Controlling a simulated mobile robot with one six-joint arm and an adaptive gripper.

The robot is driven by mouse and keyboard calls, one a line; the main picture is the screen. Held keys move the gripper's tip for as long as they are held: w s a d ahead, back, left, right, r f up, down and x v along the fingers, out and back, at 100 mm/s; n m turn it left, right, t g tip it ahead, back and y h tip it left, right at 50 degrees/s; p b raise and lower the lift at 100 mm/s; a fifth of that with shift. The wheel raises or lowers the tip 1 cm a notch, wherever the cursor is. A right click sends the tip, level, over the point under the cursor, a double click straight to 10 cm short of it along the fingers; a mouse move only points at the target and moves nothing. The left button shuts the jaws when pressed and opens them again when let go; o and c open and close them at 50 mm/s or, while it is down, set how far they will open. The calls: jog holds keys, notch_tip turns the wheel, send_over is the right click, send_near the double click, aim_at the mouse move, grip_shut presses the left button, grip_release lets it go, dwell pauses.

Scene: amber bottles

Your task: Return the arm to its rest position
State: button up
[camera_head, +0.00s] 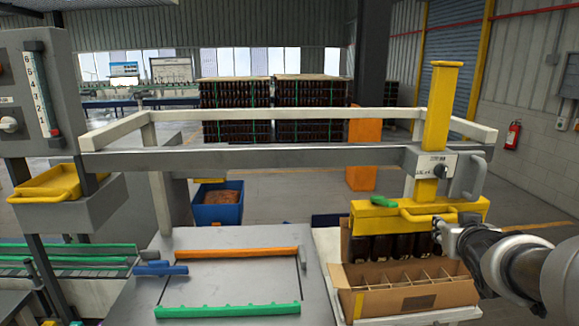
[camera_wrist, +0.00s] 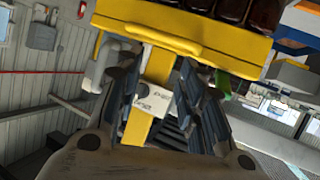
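My gripper (camera_head: 447,232) is at the right, beside the yellow lifting head (camera_head: 375,220) and near the right end of its curved handle (camera_head: 425,217). In the wrist view my gripper (camera_wrist: 160,68) has its two dark fingers spread apart, with nothing between the tips. The yellow handle (camera_wrist: 155,38) lies just past the fingertips; I cannot tell whether they touch it. My arm (camera_head: 520,262) reaches in from the right edge.
A grey rail (camera_head: 290,158) spans the station, with a yellow post (camera_head: 435,110) at its right. The grey table (camera_head: 230,273) carries an orange bar (camera_head: 237,253) and a green toothed bar (camera_head: 228,309). A grey cabinet (camera_head: 30,95) stands left. Floor is open behind, right.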

jog(key=s+a+f+n+g+y+b, duration=0.1)
jog(key=s+a+f+g+b, duration=0.3)
jog(key=s+a+f, duration=0.6)
jog(key=s+a+f+n+g+y+b, duration=0.2)
jog(key=s+a+f+g+y+b, duration=0.2)
jog(key=s+a+f, duration=0.6)
jog(key=s+a, duration=0.4)
jog(key=s, duration=0.4)
jog(key=shift+a, duration=0.2)
